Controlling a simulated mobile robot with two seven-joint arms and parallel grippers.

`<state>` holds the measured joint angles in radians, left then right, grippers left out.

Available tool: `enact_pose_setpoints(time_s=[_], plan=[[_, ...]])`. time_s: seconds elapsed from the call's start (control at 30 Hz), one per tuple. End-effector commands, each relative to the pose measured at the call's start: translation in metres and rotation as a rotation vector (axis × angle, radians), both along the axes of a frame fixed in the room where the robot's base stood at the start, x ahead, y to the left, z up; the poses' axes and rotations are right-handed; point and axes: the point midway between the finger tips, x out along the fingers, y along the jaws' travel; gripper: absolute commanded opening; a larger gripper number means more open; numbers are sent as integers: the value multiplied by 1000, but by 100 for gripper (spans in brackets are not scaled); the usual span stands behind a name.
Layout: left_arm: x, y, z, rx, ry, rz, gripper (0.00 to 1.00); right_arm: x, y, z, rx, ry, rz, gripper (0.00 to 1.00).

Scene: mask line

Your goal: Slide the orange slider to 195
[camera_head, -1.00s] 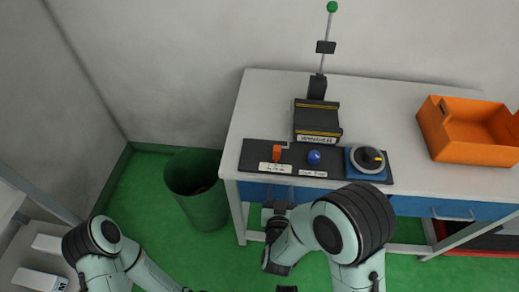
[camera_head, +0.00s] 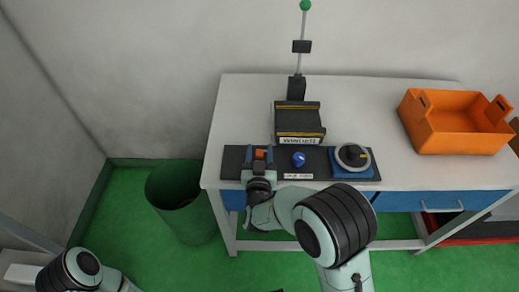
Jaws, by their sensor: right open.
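The orange slider (camera_head: 260,154) is a small block on the dark control panel (camera_head: 231,160) at the front of the table. My right gripper (camera_head: 259,157) is over the panel's left part, with one finger on each side of the slider. It is open, and I cannot tell whether either finger touches the slider. The slider's label and scale are hidden behind the gripper, so its value cannot be read. My left arm shows at the bottom left, but its gripper is out of the picture.
A blue ball knob (camera_head: 298,159) and a round dial on a blue base (camera_head: 352,157) sit right of the slider. A dark device (camera_head: 298,118) stands behind. An orange crate (camera_head: 455,140) is at the right, and a green bin (camera_head: 180,205) stands left of the table.

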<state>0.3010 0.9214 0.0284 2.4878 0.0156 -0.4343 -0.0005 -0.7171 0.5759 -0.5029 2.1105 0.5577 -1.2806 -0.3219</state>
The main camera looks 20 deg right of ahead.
Motion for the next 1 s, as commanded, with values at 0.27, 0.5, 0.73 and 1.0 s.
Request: enact_pose_setpoints(time_s=[0.27, 0.5, 0.73, 1.0], plan=[[0, 0, 0, 0, -1, 0, 60, 12, -3, 0, -1, 1, 1, 51], [0, 0, 0, 0, -1, 0, 60, 12, -3, 0, 0, 1, 1, 32], [0, 0, 0, 0, -1, 0, 60, 12, -3, 0, 0, 1, 1, 0], [0, 0, 0, 0, -1, 0, 60, 18, 17, 0, 1, 0, 2, 0]])
